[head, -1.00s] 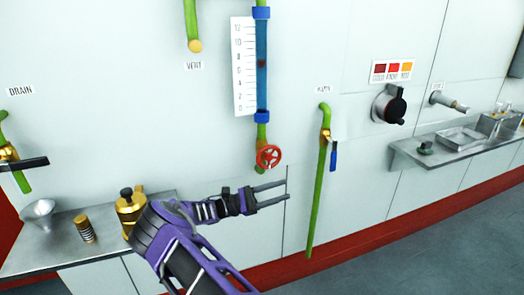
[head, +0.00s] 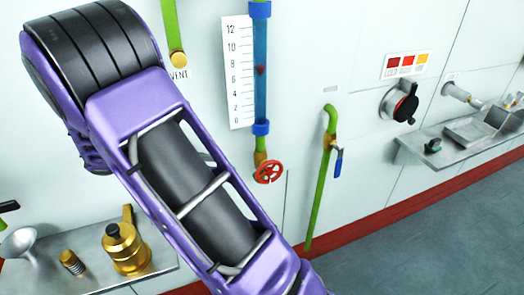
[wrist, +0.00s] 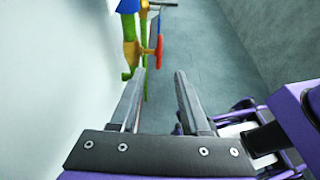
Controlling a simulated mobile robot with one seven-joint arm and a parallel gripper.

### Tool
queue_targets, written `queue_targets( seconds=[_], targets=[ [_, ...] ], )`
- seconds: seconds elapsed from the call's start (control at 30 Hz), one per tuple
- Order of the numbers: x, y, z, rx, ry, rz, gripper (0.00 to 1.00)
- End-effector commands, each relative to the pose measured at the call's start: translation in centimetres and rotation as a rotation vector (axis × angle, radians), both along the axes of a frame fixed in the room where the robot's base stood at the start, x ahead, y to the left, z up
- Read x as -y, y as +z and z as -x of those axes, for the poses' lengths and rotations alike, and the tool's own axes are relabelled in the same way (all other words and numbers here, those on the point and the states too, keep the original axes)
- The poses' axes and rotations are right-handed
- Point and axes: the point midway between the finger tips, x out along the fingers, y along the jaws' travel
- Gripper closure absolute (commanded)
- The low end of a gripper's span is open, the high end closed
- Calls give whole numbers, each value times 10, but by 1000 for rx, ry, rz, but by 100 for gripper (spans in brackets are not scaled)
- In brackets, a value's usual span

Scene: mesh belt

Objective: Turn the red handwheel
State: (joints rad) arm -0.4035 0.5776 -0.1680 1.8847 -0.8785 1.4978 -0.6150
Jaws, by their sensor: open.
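The red handwheel (head: 268,172) is on the wall in the head view, below the blue gauge tube (head: 261,70). It shows unobstructed there. In the wrist view the red handwheel (wrist: 159,46) appears almost edge-on, beyond my fingertips and just above the gap between them in the picture. My gripper (wrist: 160,73) is open, with nothing between its two fingers. The fingers are apart from the wheel. In the head view my purple arm fills the left middle, and my gripper is not visible there.
A green pipe with a blue lever (head: 338,163) stands right of the wheel. A black knob (head: 402,103) and a metal shelf (head: 418,152) are farther right. A brass pot (head: 126,248) and a funnel (head: 18,243) stand on the left shelf. Open floor lies at lower right.

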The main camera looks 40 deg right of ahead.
Motion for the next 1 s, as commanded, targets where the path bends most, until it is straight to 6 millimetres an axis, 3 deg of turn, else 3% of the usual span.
queue_targets(
  seconds=[0.13,0.27,0.8,1.0],
  targets=[
    [3,1,3,-19,15,2,54],
    [19,-6,6,-19,13,3,54],
    [122,-50,32,-18,10,3,54],
    [147,-60,37,-16,12,2,54]
  ],
)
